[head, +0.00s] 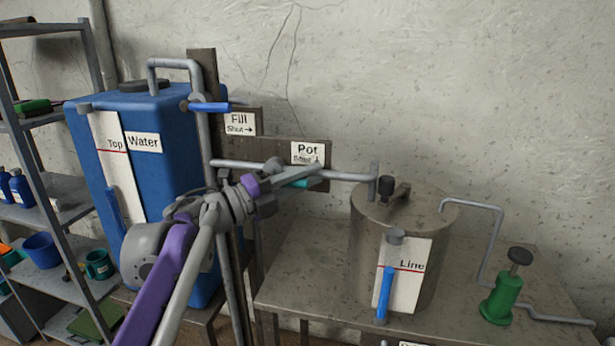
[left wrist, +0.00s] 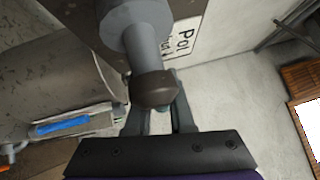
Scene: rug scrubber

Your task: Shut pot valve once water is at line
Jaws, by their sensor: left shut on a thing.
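The steel pot (head: 350,240) stands on the bench. Its sight gauge has a blue water column (head: 385,290) whose top is about level with the red line (head: 418,270) on the "Line" card. The gauge's blue column also shows in the left wrist view (left wrist: 62,126). The pot valve's teal handle (head: 298,184) lies roughly sideways beneath the "Pot" sign (head: 307,151), mostly hidden by my gripper. My left gripper (head: 312,175) is shut on this handle. In the left wrist view its fingers (left wrist: 158,120) are beside the valve's dark rounded end (left wrist: 154,90). My right gripper is out of view.
A blue water tank (head: 170,180) stands left, with a blue fill valve handle (head: 210,107) pointing right. A pipe (head: 345,176) runs to the pot. A green hand pump (head: 502,300) stands right on the bench (head: 300,265). Shelves (head: 60,185) stand at far left.

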